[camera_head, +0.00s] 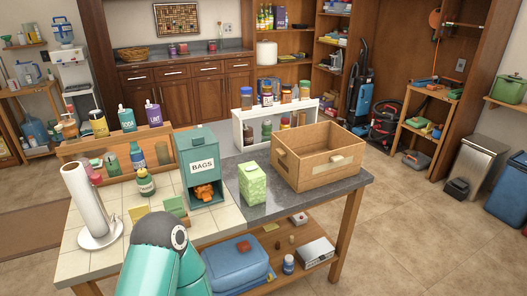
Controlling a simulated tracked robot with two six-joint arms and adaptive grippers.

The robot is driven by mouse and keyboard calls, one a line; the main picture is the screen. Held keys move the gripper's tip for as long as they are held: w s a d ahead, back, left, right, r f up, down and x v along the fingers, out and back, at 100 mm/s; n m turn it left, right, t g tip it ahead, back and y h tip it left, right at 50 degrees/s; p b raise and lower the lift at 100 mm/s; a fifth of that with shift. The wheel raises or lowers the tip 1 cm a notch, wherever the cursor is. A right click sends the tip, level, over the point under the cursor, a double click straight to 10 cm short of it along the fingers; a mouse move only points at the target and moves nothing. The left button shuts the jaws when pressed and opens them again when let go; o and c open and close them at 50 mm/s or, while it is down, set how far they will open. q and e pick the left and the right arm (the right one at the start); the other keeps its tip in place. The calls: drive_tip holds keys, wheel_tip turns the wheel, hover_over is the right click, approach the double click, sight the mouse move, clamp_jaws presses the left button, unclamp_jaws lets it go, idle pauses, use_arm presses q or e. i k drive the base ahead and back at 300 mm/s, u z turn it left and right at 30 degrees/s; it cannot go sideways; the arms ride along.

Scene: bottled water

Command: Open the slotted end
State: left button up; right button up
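A teal dispenser box labelled BAGS (201,165) stands upright on the work table. An opening low in its front shows a bunched orange item (204,192). A small green patterned box (252,184) stands to its right. I cannot tell which thing has the slotted end; no slot is clear at this size. A teal arm link of mine rises at the bottom left, in front of the table. Neither gripper shows.
A wooden crate (311,172) sits at the table's right end. A paper towel roll (85,199), a green bottle (145,183) and a sponge (174,206) stand or lie left of the dispenser.

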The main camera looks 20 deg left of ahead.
sight(283, 159)
drive_tip(key=z, duration=0.15)
drive_tip(key=i, duration=0.95)
drive_tip(key=u, duration=0.1)
